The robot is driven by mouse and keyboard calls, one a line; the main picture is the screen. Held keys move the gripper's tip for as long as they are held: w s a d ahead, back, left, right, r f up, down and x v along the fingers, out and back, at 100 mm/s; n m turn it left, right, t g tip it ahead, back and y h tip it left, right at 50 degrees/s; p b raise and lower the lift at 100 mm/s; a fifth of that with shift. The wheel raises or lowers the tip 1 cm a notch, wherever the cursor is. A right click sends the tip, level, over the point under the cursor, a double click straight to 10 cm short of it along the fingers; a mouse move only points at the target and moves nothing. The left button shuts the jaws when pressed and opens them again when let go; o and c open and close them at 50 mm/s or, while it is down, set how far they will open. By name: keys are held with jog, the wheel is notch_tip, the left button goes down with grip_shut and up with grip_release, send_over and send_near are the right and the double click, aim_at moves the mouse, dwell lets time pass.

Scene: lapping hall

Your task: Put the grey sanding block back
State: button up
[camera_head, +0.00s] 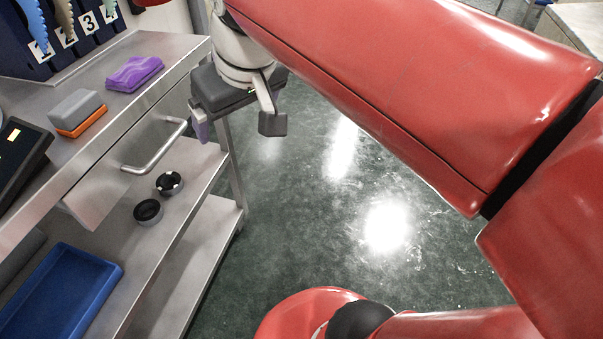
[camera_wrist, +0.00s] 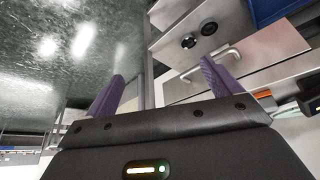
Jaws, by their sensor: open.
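The grey sanding block (camera_head: 76,107) lies on the metal bench top at the left in the head view, on top of an orange layer or pad (camera_head: 82,123). My gripper (camera_head: 236,130) hangs beyond the bench's right edge, over the floor, apart from the block. It is open and empty. In the wrist view my gripper's two purple fingers (camera_wrist: 160,88) stand wide apart, with the drawer front and floor behind them. The block cannot be made out clearly in the wrist view.
A purple sponge-like block (camera_head: 134,73) lies behind the grey one. The bench has a drawer handle (camera_head: 155,148) sticking out. Two dark round pieces (camera_head: 148,211) and a blue tray (camera_head: 62,290) are on the lower shelf. A numbered rack (camera_head: 70,35) stands at the back. Floor at right is clear.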

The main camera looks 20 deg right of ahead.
jog(key=s+d+f+m, duration=0.1)
jog(key=s+d+f, duration=0.2)
jog(key=f, duration=0.3)
jog(key=s+d+f+m+h, duration=0.1)
jog(key=s+d+f+m, duration=0.1)
jog(key=s+f, duration=0.3)
jog(key=shift+s+d+f+t, duration=0.3)
jog(key=shift+d+f, duration=0.35)
jog(key=shift+d, duration=0.2)
jog(key=shift+c, duration=0.4)
